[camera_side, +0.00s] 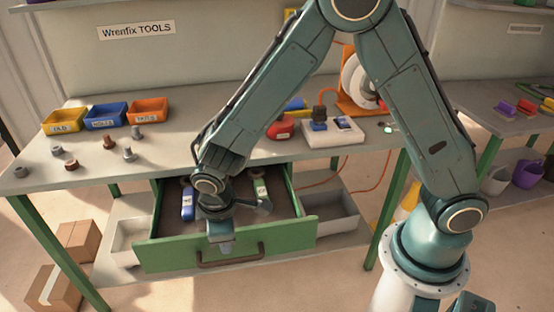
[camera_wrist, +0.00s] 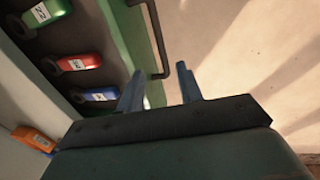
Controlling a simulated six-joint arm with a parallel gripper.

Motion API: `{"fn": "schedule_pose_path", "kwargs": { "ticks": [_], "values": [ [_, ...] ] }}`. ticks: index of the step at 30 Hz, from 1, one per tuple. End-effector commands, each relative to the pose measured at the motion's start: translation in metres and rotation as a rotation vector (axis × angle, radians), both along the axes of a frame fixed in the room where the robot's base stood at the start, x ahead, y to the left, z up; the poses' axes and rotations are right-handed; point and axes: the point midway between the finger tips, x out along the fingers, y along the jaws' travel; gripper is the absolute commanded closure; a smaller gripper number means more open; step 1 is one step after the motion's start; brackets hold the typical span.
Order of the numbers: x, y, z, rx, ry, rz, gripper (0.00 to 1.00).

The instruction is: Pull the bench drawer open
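The green bench drawer (camera_side: 170,255) stands pulled out from under the bench top, with its inside showing. Its dark bar handle (camera_side: 230,260) is on the front panel and also shows in the wrist view (camera_wrist: 156,40). My gripper (camera_side: 222,246) is over the drawer's front edge, just above the handle in the side view. Labelled items lie inside, including a blue one (camera_side: 187,203) and a red one (camera_wrist: 80,62).
The bench top (camera_side: 200,135) holds yellow, blue and orange bins (camera_side: 148,111), loose bolts and a white block (camera_side: 333,133). Grey bins (camera_side: 335,215) sit on the lower shelf. Cardboard boxes (camera_side: 60,288) stand at the lower left. The floor before the drawer is clear.

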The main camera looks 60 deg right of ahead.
Motion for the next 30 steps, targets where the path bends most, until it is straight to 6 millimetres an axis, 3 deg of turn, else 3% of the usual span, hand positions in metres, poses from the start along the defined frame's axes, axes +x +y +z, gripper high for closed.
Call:
{"fn": "schedule_pose_path", "kwargs": {
  "ticks": [21,30],
  "values": [
    [0.011,-0.013,-0.089,-0.001,0.003,-0.002,0.64],
    [0.014,-0.015,-0.109,-0.001,0.001,-0.001,0.64]
  ]
}}
